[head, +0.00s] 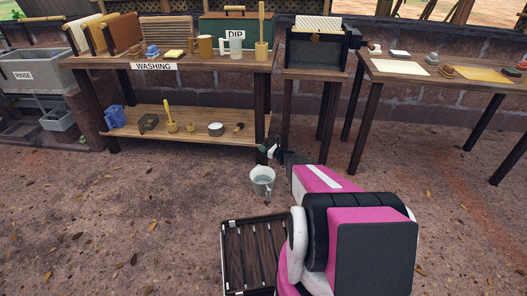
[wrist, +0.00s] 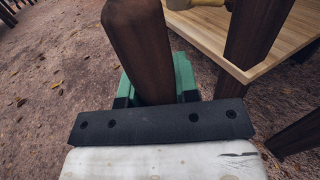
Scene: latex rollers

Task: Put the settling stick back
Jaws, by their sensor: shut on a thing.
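My gripper (head: 272,148) is low by the front right leg of the washing table in the head view. In the wrist view its green fingers (wrist: 184,76) are closed around a dark brown wooden stick (wrist: 139,45). The stick is thick with bevelled edges and looks like the settling stick; its lower end is hidden behind my gripper's dark plate. In the head view the stick is too small to make out. A pale grey jug (head: 262,184) shows just below my gripper.
The washing table (head: 150,62) has a lower shelf (head: 205,140) with a blue jug (head: 114,117) and small bowls. A slatted dark crate (head: 250,255) lies beside my arm. Open ground lies left.

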